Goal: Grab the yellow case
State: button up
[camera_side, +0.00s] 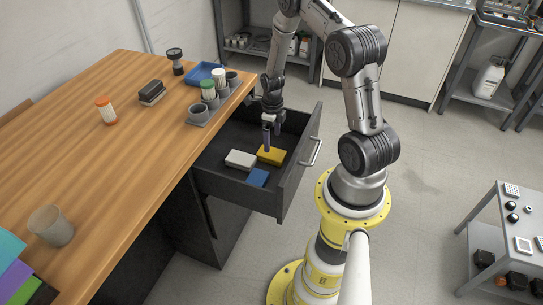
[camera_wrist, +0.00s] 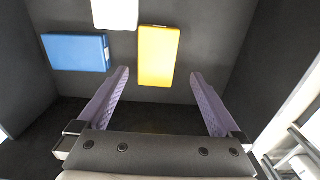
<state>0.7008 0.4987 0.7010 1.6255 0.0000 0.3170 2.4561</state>
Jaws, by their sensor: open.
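The yellow case (camera_side: 271,155) lies flat in the open drawer (camera_side: 236,190), next to a white case (camera_side: 240,159) and near a blue case (camera_side: 257,177). My gripper (camera_side: 268,144) reaches down into the drawer, just above and behind the yellow case. In the wrist view the yellow case (camera_wrist: 158,55) is ahead of my gripper (camera_wrist: 158,78), roughly between the lines of the two purple fingers. The fingers are spread apart with nothing between their tips. The blue case (camera_wrist: 76,52) is to the left and the white case (camera_wrist: 115,13) is at the top edge.
The drawer walls and its front with a handle (camera_side: 311,152) stand close around the cases. The wooden table (camera_side: 120,150) beside the drawer holds a blue tray (camera_side: 203,74), a grey rack of containers (camera_side: 211,112) and a cup (camera_side: 50,226). The drawer floor near its back is bare.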

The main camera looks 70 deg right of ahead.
aim_at(271, 153)
jog(key=shift+a+f, duration=0.15)
jog(key=shift+f, duration=1.45)
jog(key=shift+a+f, duration=0.1)
jog(key=shift+f, duration=1.45)
jog(key=c, duration=1.3)
